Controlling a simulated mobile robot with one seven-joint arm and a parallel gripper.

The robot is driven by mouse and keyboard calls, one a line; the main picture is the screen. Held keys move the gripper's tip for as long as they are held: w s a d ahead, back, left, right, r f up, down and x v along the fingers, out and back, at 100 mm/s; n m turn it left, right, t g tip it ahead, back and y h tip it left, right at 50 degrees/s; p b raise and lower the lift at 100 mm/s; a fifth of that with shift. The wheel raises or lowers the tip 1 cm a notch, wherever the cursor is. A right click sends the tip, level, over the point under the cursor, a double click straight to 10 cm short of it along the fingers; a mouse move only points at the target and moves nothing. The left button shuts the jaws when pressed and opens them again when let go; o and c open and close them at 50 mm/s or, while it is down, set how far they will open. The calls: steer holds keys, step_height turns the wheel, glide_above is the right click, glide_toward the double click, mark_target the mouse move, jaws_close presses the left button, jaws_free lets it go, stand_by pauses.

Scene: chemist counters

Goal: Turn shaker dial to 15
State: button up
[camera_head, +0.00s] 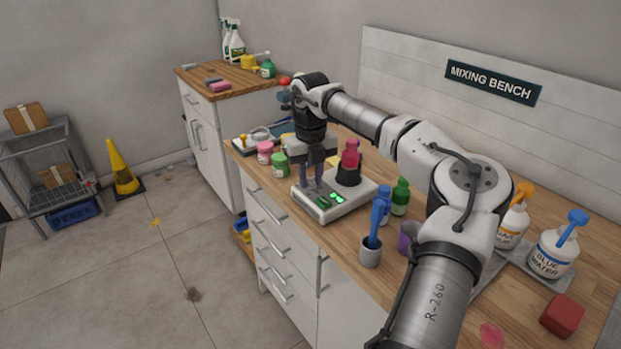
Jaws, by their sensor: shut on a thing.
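The shaker (351,204) is a low white box on the wooden bench, with small green lit displays (330,200) on its front. Their digits are too small to read. A bottle with a red top (349,158) stands in the dark holder on the shaker. My gripper (311,188) points straight down at the shaker's left front part, beside the displays. Its fingers are shut on the dial there. The dial is hidden by the fingers, so its setting cannot be seen.
Blue (382,207) and green (400,196) bottles stand close right of the shaker. A grey cup (371,251) with a blue tool is in front. Pink (265,152) and green (280,165) jars stand to its left. Pump bottles (554,252) and a red block (562,316) are at right.

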mark_target(311, 180)
steer(key=m+b, duration=0.1)
steer(key=m, duration=0.4)
steer(key=shift+m, duration=0.4)
stand_by(0.4)
steer(key=o, duration=1)
steer(key=shift+r, duration=0.15)
step_height(311, 180, up, 14)
steer(key=shift+f+b, duration=0.2)
steer(key=shift+b, duration=0.7)
